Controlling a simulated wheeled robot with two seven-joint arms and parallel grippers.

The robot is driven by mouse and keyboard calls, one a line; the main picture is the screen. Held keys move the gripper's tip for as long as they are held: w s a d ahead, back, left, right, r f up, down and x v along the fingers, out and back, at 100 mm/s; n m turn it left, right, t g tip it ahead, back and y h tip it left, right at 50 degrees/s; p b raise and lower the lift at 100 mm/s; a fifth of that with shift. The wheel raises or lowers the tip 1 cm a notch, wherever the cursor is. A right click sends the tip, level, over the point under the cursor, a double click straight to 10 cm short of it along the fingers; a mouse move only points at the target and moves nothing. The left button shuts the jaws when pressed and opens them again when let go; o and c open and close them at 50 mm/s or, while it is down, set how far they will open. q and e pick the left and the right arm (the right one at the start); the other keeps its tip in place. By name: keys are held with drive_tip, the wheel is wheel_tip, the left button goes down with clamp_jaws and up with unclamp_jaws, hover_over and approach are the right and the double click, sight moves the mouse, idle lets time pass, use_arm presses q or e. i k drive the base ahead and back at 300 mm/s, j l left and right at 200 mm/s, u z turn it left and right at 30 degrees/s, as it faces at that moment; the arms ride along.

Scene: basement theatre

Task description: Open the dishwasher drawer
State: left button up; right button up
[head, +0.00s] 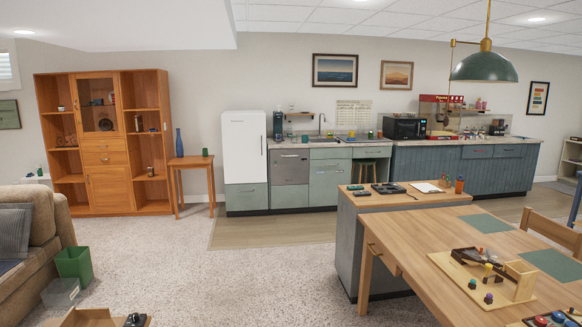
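The dishwasher drawer (289,167) looks like the grey metal front in the far kitchen counter, between the white fridge and the green sink cabinet. Its front looks flush with the counter, so it appears shut. A small dark handle or vent shows near its top. A green panel (290,197) sits below it. Neither of my grippers shows in the head view, and the dishwasher is far off across the room.
A wooden table (440,224) and a grey island (352,240) fill the right. A sofa (30,235), green bin (74,264) and clear bin (61,293) stand left. Open carpet (210,275) leads to the wooden floor (265,232) before the counter.

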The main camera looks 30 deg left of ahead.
sight(292, 166)
drive_tip(key=i+j+u, duration=0.35)
drive_tip(key=i+u, duration=0.15)
drive_tip(key=i, duration=0.25)
drive_tip(key=i+j+u, duration=0.1)
drive_tip(key=i+u, duration=0.35)
drive_tip(key=i, duration=7.05)
drive_tip(key=i+z, duration=0.2)
drive_tip(key=i, duration=0.45)
drive_tip(key=i+j+z, duration=0.2)
drive_tip(key=i, duration=0.4)
